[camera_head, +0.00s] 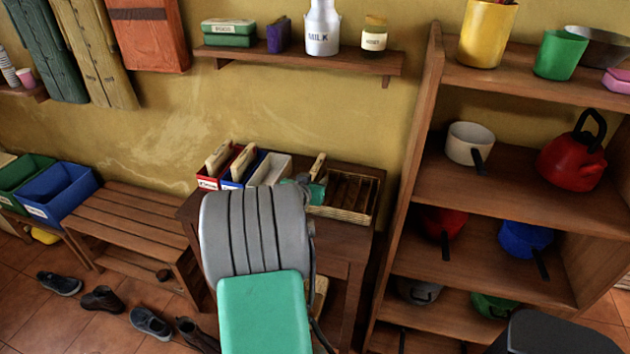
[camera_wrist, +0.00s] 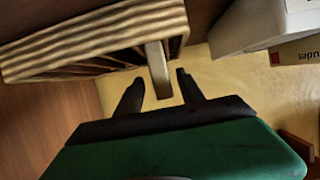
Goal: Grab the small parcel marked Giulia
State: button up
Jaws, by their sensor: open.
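A slim tan parcel (camera_head: 318,166) stands upright at the left end of the slatted wicker basket (camera_head: 366,214). In the wrist view this parcel (camera_wrist: 157,66) shows as a narrow pale edge. My gripper (camera_wrist: 160,76) is open, with its dark fingers on either side of that edge; I cannot tell whether they touch it. In the head view my arm hides most of the gripper, and only a bit of its green body shows beside the basket. No name is readable on this parcel. Other tan parcels stand in the red bin (camera_head: 207,183) and the blue bin (camera_head: 232,184).
A white bin (camera_head: 281,166) is right of the blue one, close to my gripper. The wooden shelf unit (camera_head: 410,180) with pots stands right of the table. A wall shelf (camera_head: 300,58) hangs above.

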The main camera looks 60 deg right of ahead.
jog(key=x, duration=0.3)
jog(key=shift+d, duration=0.1)
grip_shut()
dwell(0.4)
